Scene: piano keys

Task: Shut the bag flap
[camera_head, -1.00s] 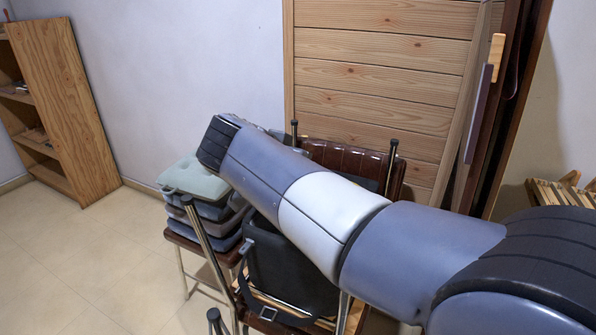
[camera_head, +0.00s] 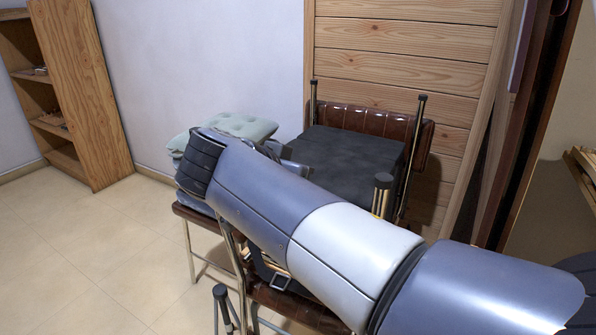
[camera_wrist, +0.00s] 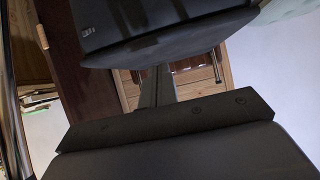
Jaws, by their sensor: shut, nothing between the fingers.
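The black bag (camera_head: 350,160) is on the chair. In the head view its broad dark top faces up in front of the brown backrest, and my arm covers much of its front. In the wrist view a dark slab with a small buckle, seemingly the bag flap (camera_wrist: 150,22), hangs across the top. My gripper (camera_wrist: 157,72) is shut and empty, its fingers reaching up to the slab's lower edge; I cannot tell whether they touch. In the head view only a grey part of the gripper shows behind my arm, at the bag's left side.
The chair's brown backrest (camera_head: 372,122) and metal posts stand around the bag. A pale green cushion (camera_head: 240,126) tops a stack on the left. A strap buckle (camera_head: 281,281) hangs low in front. A wooden shelf (camera_head: 95,100) stands far left; floor there is clear.

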